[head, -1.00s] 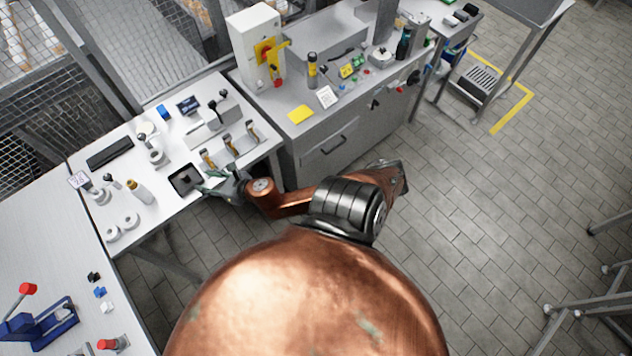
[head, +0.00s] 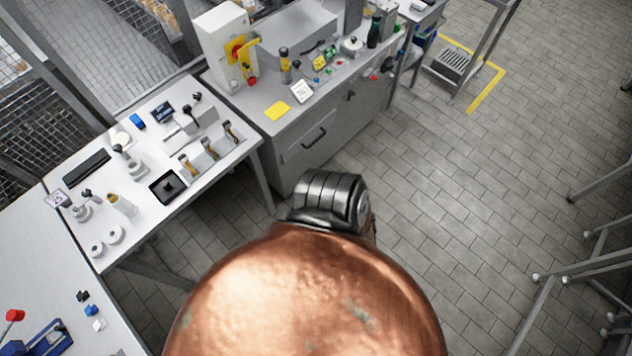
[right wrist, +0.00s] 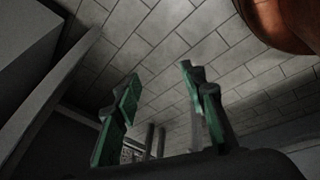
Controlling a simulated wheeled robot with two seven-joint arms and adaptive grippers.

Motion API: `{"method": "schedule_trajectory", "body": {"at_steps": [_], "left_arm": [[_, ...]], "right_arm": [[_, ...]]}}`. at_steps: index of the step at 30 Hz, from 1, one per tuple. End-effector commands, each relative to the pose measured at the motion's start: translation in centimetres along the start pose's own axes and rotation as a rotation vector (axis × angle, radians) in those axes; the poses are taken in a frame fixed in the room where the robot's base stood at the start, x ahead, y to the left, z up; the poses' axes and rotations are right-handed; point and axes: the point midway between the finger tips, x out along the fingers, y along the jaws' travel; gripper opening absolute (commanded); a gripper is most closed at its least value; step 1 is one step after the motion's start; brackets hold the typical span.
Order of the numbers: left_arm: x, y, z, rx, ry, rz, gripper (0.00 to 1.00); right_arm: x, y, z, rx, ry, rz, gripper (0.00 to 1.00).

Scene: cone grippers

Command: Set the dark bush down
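A small dark piece, apparently the dark bush (head: 168,185), sits inside the square black tray (head: 154,193) on the white bench in the head view. It is too small to tell its exact shape or whether it stands upright. No gripper is near the tray or touching the piece. My right gripper (right wrist: 163,88) shows in the right wrist view with its two green-padded fingers apart and nothing between them, above the tiled floor. My left gripper is in neither current view.
A grey cabinet (head: 325,135) adjoins at the right. Open tiled floor (head: 450,200) lies to the right.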

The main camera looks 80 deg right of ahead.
Motion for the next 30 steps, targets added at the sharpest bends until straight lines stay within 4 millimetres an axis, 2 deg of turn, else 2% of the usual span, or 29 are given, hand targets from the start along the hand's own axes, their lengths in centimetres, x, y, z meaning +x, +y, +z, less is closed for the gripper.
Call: {"method": "schedule_trajectory", "body": {"at_steps": [1,3,6,9,13,30], "left_arm": [[0.0,0.0,0.0,0.0,0.0,0.0,0.4],[0.0,0.0,0.0,0.0,0.0,0.0,0.4],[0.0,0.0,0.0,0.0,0.0,0.0,0.4],[0.0,0.0,0.0,0.0,0.0,0.0,0.4],[0.0,0.0,0.0,0.0,0.0,0.0,0.4],[0.0,0.0,0.0,0.0,-0.001,0.0,0.4]], "right_arm": [[0.5,-2.5,3.3,0.074,-0.054,-0.031,0.38],[0.6,-5.3,7.1,0.167,-0.115,-0.061,0.38],[0.4,-8.3,10.9,0.262,-0.181,-0.087,0.38],[0.1,-9.9,12.9,0.311,-0.216,-0.099,0.38],[0.0,-10.4,13.5,0.329,-0.227,-0.102,0.38],[0.0,-10.3,13.4,0.325,-0.226,-0.102,0.38]]}}
